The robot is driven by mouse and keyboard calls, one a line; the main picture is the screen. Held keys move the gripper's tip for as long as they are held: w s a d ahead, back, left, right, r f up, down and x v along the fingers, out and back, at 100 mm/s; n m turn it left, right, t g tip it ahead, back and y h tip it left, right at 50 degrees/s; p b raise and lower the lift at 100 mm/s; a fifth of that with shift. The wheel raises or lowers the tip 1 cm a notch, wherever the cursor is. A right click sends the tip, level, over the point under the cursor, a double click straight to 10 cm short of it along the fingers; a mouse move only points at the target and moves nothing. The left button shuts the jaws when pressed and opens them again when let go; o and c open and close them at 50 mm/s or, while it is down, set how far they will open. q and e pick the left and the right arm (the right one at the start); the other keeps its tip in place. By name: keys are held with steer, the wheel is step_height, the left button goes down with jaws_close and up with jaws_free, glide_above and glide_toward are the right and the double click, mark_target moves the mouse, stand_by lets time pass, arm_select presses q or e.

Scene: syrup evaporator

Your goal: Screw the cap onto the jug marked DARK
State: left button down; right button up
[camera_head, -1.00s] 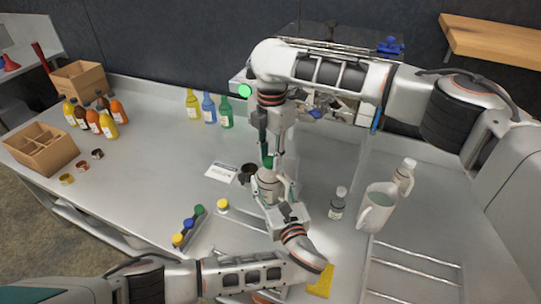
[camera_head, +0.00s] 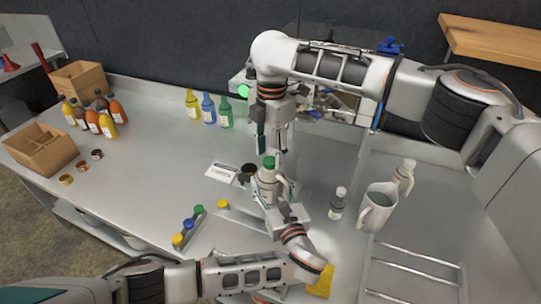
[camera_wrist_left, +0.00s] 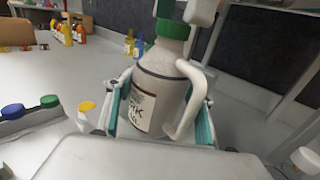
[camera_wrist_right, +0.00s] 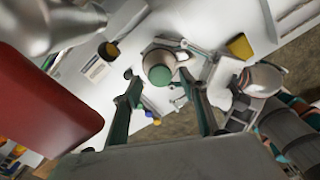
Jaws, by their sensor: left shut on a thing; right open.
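The jug (camera_head: 266,190) stands upright, pale with a handle. Its label in the left wrist view (camera_wrist_left: 142,103) is partly hidden and shows letters ending in "RK". A green cap (camera_head: 269,162) sits on the jug's neck; it also shows from above in the right wrist view (camera_wrist_right: 160,75). I cannot tell how tight it is. My left gripper (camera_head: 272,196) is shut around the jug's body, with a teal-padded finger on each side. My right gripper (camera_head: 272,147) is open and empty, pointing down just above the cap, apart from it.
A rack of green, blue and yellow caps (camera_head: 188,226) lies left of the jug. A card (camera_head: 221,172) and a dark cup (camera_head: 248,172) are behind. A pitcher (camera_head: 378,208) and small bottles (camera_head: 338,204) stand right.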

steer(key=shift+r, duration=1.5)
steer(key=shift+c, duration=0.3)
steer(key=n, duration=0.1)
steer(key=r+n, duration=0.1)
steer(key=n, duration=0.1)
steer(key=r+n, duration=0.1)
steer(key=n, duration=0.2)
steer(key=r+n, duration=0.1)
steer(key=n, duration=0.2)
steer(key=shift+r+n, duration=0.25)
steer(key=shift+n, duration=0.15)
steer(key=shift+f, duration=4.05)
steer(key=shift+c, duration=0.4)
